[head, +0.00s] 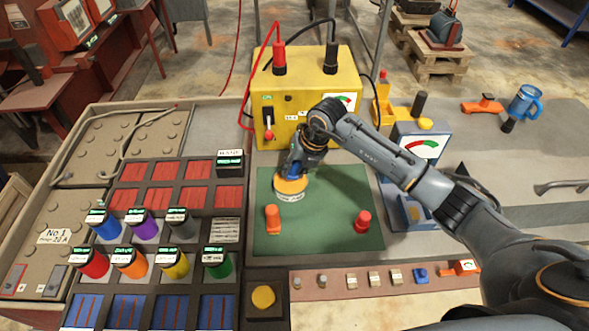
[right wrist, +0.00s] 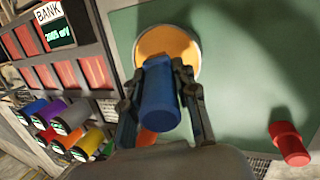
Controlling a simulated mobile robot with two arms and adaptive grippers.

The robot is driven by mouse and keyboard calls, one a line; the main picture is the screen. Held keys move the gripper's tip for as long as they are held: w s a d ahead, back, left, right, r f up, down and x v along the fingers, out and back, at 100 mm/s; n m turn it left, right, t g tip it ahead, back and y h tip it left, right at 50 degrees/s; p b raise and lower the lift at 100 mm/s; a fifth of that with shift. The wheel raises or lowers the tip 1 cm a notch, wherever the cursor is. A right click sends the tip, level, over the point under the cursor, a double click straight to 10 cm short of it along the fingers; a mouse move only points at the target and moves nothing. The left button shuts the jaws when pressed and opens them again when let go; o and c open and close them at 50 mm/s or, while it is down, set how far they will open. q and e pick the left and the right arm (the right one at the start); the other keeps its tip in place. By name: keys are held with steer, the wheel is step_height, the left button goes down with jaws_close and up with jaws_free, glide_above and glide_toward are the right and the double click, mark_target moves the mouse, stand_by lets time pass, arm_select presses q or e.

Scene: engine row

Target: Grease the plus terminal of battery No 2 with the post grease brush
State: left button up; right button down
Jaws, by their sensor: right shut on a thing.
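My right gripper (head: 297,163) is shut on a blue handle, which I take for the post grease brush; the handle (right wrist: 160,97) stands between the fingers in the right wrist view. Its far end points at a round orange-topped tin with a pale labelled rim (head: 291,185) on the green mat (head: 330,190). The bristles are hidden; I cannot tell whether they touch the orange surface (right wrist: 168,45). A battery top labelled No 1 (head: 54,236) is at the left. No label reading No 2 can be made out. My left gripper is not in view.
An orange peg (head: 272,218) and a red peg (head: 363,222) stand on the mat. A yellow box with cables (head: 310,95) stands behind it. Several coloured cylinders (head: 132,263) stand at the left. A blue mug (head: 524,102) is at the far right. The mat's middle is clear.

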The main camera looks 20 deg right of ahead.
steer(key=shift+r+p, duration=1.75)
steer(key=shift+r, duration=1.25)
steer(key=shift+a, duration=0.1)
